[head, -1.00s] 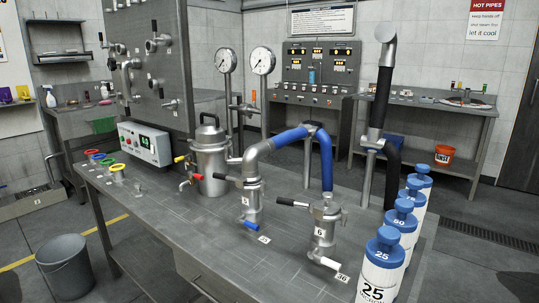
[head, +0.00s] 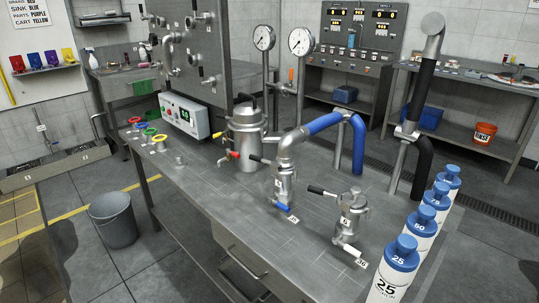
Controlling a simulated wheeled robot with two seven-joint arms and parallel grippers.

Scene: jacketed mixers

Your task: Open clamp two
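Neither of my grippers is in view. Two small steel units stand on the bench: one (head: 284,187) under a blue-sleeved pipe, with a black lever and a blue handle, and one (head: 350,218) marked with what looks like a 6, with a black lever sticking out left and a pale handle at its foot. A larger lidded steel vessel (head: 246,143) behind them has a yellow and a red handle. I cannot tell which fitting is clamp two; no readable "2" marks one. Whether any clamp is open or shut is too small to tell.
The steel bench (head: 215,195) has bare surface at its front left. Several blue-capped white bottles (head: 392,275) line its right end. A control box (head: 184,116) and coloured rings (head: 149,131) sit at the left. A grey bucket (head: 113,219) stands on the floor.

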